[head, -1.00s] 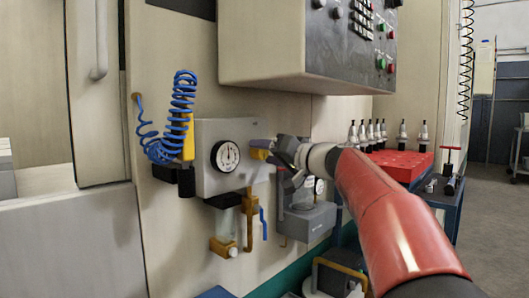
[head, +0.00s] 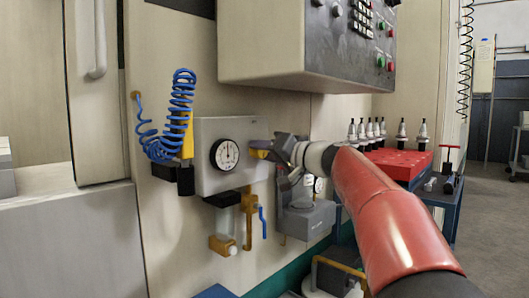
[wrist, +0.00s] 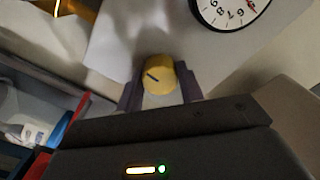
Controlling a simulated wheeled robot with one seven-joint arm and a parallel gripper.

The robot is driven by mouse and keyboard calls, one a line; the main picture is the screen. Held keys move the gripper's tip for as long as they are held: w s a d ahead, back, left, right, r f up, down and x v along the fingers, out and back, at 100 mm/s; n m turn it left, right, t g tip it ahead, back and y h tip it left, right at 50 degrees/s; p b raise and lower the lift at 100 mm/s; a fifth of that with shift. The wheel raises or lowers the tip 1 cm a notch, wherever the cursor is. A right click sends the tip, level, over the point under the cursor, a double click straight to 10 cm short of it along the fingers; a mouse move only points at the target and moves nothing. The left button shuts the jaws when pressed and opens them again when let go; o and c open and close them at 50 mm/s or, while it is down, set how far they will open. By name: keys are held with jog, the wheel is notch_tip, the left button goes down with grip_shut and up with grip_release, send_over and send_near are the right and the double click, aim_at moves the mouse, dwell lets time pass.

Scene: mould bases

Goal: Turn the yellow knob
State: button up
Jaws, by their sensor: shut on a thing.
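The yellow knob (wrist: 157,74) shows in the wrist view between the two fingers of my gripper (wrist: 160,92). A dark line marks the knob's face and runs at a slant. My gripper is shut on the knob, with one finger on each side. In the head view the knob (head: 257,154) is a small yellow patch on the right part of the grey panel box (head: 205,178), partly hidden by my gripper (head: 262,148). A round dial gauge (head: 225,155) is on the same box, left of the knob; it also shows in the wrist view (wrist: 228,8).
A coiled blue hose (head: 181,95) hangs at the left of the box. A grey control cabinet (head: 300,60) juts out above my gripper. Yellow and blue fittings (head: 250,208) hang below the box. A red tray (head: 395,164) with several tool holders stands at the right.

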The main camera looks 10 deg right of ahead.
jog(key=shift+m+p, duration=0.3)
jog(key=shift+m, duration=2.9)
jog(key=o, duration=1)
jog(key=v, duration=0.8)
jog(key=shift+b, duration=0.3)
